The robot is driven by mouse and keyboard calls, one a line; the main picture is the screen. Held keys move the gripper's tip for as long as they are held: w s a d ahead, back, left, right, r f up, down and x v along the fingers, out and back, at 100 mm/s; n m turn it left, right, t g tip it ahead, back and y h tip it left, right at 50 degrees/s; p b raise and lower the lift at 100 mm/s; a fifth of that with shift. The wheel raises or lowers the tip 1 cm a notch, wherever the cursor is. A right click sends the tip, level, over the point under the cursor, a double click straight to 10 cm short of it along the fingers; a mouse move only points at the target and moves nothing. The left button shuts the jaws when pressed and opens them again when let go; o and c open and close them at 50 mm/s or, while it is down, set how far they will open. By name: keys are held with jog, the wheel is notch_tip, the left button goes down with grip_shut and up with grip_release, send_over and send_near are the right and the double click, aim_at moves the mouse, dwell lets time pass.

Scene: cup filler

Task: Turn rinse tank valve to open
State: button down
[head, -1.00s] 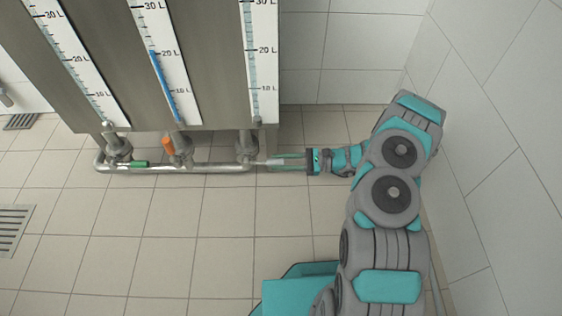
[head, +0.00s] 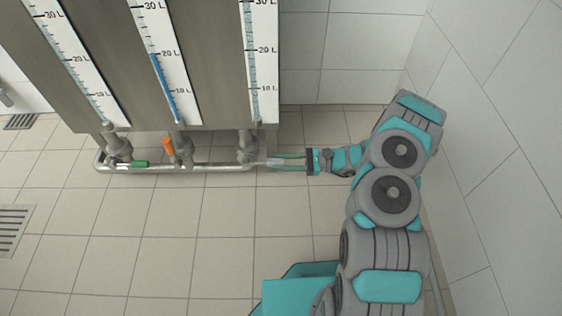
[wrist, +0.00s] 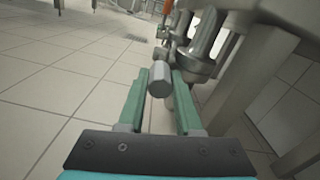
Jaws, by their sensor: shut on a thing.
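A grey-white valve handle (wrist: 160,80) sits between the two green fingers of my gripper (wrist: 160,88) in the wrist view. In the head view my gripper (head: 284,161) reaches in from the right at the rightmost valve (head: 247,150) and is shut on that handle. The fingers partly hide the handle in the head view. The middle valve (head: 182,150) has an orange handle (head: 168,146). The left valve (head: 117,148) has a green handle (head: 139,164) lying along the pipe. I see no label naming the rinse tank.
Grey steel tanks (head: 212,60) with litre scales stand above the valves. A horizontal pipe (head: 215,168) runs below them. A tiled wall (head: 500,120) is close to my arm on the right. The tiled floor in front is clear, with a drain grate (head: 12,228) at left.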

aim_at(274, 160)
jog(key=shift+r, duration=0.1)
jog(key=r+h+p, duration=0.2)
jog(key=r+p, duration=0.1)
jog(key=shift+a+h, duration=0.2)
jog(key=shift+h, duration=0.1)
jog(key=r+h+p, duration=0.1)
jog(key=a+r+h+p, duration=0.1)
jog(key=h+p, duration=0.1)
jog(key=r+h+p, duration=0.1)
jog(key=r, duration=0.1)
jog(key=shift+a+r+p, duration=0.1)
jog(key=shift+a+p, duration=0.2)
jog(key=shift+a, duration=0.05)
jog(key=a+r+h+p, duration=0.1)
jog(key=p, duration=0.1)
jog(key=a+r+h+p, duration=0.1)
jog(key=h+p, duration=0.1)
jog(key=shift+a+r+h+p, duration=0.15)
jog(key=shift+a+h+p, duration=0.25)
jog(key=shift+h+p, duration=0.4)
jog(key=shift+a+h+p, duration=0.35)
jog(key=shift+h+p, duration=0.05)
jog(key=shift+p, duration=0.25)
jog(key=c, duration=0.6)
grip_release()
jog(key=shift+w, duration=0.1)
